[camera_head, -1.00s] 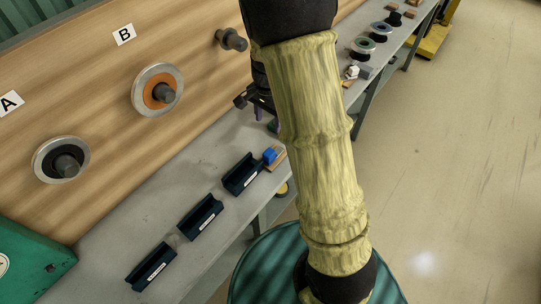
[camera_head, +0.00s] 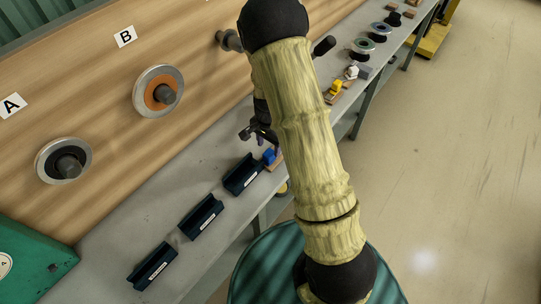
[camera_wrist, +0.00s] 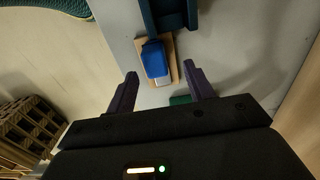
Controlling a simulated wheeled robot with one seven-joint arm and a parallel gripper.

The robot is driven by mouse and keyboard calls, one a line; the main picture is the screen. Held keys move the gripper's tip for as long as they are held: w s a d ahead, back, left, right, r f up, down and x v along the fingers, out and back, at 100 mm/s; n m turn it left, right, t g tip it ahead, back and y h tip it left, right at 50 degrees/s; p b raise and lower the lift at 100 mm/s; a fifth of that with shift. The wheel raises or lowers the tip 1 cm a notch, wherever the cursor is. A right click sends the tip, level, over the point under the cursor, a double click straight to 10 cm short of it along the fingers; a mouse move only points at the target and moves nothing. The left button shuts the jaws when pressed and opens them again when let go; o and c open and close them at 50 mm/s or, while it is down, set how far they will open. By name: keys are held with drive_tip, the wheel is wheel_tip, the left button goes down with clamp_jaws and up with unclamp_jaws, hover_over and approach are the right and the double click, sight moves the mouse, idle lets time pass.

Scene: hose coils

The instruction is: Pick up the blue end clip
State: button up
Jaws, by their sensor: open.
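My gripper (camera_wrist: 161,88) is open, with nothing between the fingertips. In the head view my gripper (camera_head: 258,136) is just above and behind the clip, partly hidden by my arm.
Several dark holders, including one further left (camera_head: 201,217), line the bench (camera_head: 170,200). Reels hang on the wooden panel (camera_head: 100,100) behind. A yellow clip (camera_head: 337,88), a white clip (camera_head: 352,72) and more reels (camera_head: 363,46) lie further along the bench.

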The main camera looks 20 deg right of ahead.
sight(270, 152)
drive_tip(key=shift+f, duration=0.1)
drive_tip(key=f, duration=0.2)
drive_tip(key=f+p, duration=0.1)
drive_tip(key=f, duration=0.1)
drive_tip(key=shift+s+d, duration=0.2)
drive_tip(key=shift+s, duration=0.05)
drive_tip(key=shift+f, duration=0.55)
drive_tip(key=c, duration=1.1)
drive_tip(key=shift+c, duration=0.2)
drive_tip(key=shift+r, duration=0.15)
